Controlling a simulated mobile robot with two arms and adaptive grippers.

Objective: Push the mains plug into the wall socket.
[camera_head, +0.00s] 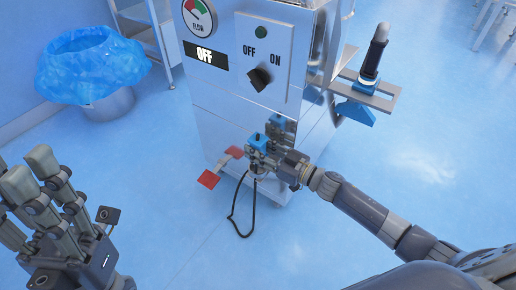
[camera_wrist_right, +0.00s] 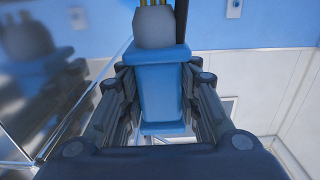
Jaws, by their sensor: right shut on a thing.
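My right gripper (camera_head: 260,152) is low in front of the shiny metal machine, shut on a blue plug (camera_head: 257,140). A black cable (camera_head: 232,212) hangs in a loop below it. In the right wrist view the blue plug (camera_wrist_right: 162,90) sits between the fingers, with a grey end and yellow-striped part at the top. A small pale wall fitting (camera_wrist_right: 233,9) shows on the blue wall at the top right; I cannot tell if it is the socket. It is apart from the plug. My left gripper (camera_head: 28,175) is open and empty at the left.
The machine's dial panel (camera_head: 262,55) reads OFF and ON. Red pedal-like pieces (camera_head: 209,180) lie at its foot. A bin with a blue liner (camera_head: 88,68) stands at the back left. A metal side bracket (camera_head: 368,88) juts out right. The blue floor is clear in front.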

